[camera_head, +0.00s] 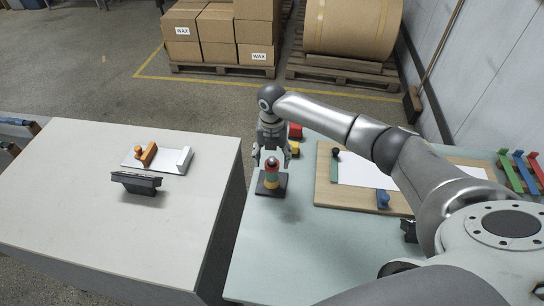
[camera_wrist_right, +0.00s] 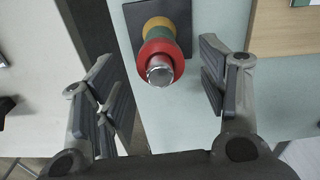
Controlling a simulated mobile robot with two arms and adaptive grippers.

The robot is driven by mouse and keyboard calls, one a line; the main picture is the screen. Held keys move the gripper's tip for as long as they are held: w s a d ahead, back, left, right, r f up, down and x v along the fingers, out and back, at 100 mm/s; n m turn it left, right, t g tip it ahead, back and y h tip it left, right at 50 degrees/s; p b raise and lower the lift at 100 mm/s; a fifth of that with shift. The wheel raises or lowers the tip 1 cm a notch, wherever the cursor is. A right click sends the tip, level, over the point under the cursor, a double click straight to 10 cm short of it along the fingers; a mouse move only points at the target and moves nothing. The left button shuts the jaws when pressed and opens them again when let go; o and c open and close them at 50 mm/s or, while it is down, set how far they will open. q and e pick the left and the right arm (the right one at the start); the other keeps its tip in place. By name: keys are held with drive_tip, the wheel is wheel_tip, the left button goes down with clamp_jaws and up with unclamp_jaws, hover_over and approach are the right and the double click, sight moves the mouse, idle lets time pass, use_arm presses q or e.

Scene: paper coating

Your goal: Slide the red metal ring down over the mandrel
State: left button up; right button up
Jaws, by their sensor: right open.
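The mandrel stands upright on a dark square base (camera_head: 272,184) near the left edge of the pale green table. Its bare metal tip (camera_wrist_right: 160,72) shows in the right wrist view. The red ring (camera_wrist_right: 160,50) sits around the mandrel just below the tip; it is small in the head view (camera_head: 272,164). A yellow band (camera_wrist_right: 158,26) and a green band lie below it. My right gripper (camera_head: 272,157) points down over the mandrel, its fingers open on either side and apart from the ring (camera_wrist_right: 163,95). My left gripper is not in view.
Behind the mandrel are a red block (camera_head: 295,131) and a yellow block (camera_head: 295,148). A wooden board (camera_head: 330,192) with paper lies to the right. A grey table (camera_head: 80,220) stands left across a gap, holding a dark-handled tool (camera_head: 136,183). Bare table lies in front.

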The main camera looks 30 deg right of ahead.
wheel_tip(320, 180, up, 12)
idle(0.6)
drive_tip(key=shift+f, duration=0.1)
idle(0.4)
